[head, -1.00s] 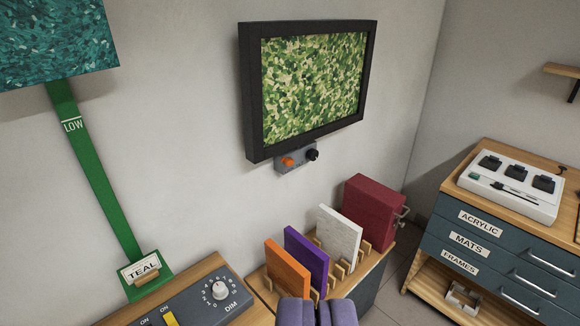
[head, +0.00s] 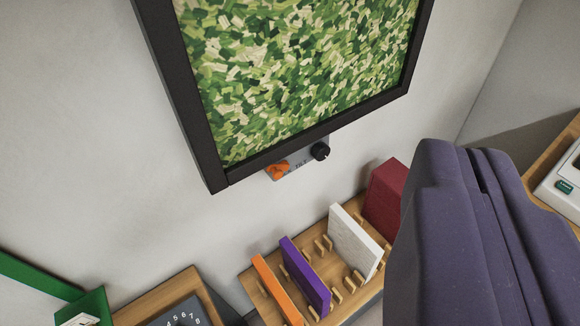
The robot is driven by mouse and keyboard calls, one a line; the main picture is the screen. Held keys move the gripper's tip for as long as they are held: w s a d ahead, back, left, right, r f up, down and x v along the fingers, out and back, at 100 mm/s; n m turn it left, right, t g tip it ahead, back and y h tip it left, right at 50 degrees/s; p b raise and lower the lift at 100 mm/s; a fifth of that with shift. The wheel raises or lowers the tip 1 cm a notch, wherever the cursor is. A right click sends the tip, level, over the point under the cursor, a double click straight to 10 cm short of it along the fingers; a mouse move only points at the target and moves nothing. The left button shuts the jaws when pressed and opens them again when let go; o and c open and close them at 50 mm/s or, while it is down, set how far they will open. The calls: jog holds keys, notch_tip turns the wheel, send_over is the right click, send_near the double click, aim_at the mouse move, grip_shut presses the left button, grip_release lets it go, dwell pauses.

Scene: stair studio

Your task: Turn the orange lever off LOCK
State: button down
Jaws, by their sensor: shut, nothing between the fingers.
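The orange lever (head: 278,170) sits on a small grey plate (head: 290,172) on the wall, just under the lower edge of the framed green picture (head: 300,70). A black knob (head: 320,151) is beside it on the right, with small lettering between them, partly readable as "TILT". The LOCK mark cannot be read from here. My gripper (head: 455,150) is large in the right of the view, its purple fingers shut and empty. It is apart from the lever, to the right of it in the picture.
Below the lever, a wooden rack (head: 252,290) holds an orange panel (head: 275,288), a purple panel (head: 305,275), a white panel (head: 353,240) and a dark red box (head: 383,198). A dial panel (head: 180,312) and green strip (head: 40,275) are lower left. The wall left of the frame is clear.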

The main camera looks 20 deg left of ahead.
jog(key=w+a+f+n+y+p, duration=0.1)
jog(key=w+a+f+n+p, duration=0.1)
jog(key=w+f, duration=0.4)
jog(key=w+a+f+n+p, duration=0.1)
jog(key=w+f+n+p, duration=0.2)
jog(key=w, duration=0.6)
jog(key=w+a+f+n+p, duration=0.2)
jog(key=w+a+f, duration=0.15)
jog(key=f, duration=0.45)
jog(key=w+a+f+n+p, duration=0.2)
jog(key=w+a+f, duration=0.15)
jog(key=f, duration=0.55)
jog(key=s+a+f+n+t+y+p, duration=0.1)
jog(key=s+a+f+n+y+p, duration=0.2)
jog(key=s+f+n, duration=0.2)
jog(key=s+a+f+n+t+y+p, duration=0.1)
jog(key=s+f+n, duration=0.4)
jog(key=f+n, duration=0.5)
jog(key=a+y+p, duration=0.1)
jog(key=a+p, duration=0.1)
jog(key=shift+s+a+f+y, duration=0.25)
jog(key=shift+a+y, duration=0.15)
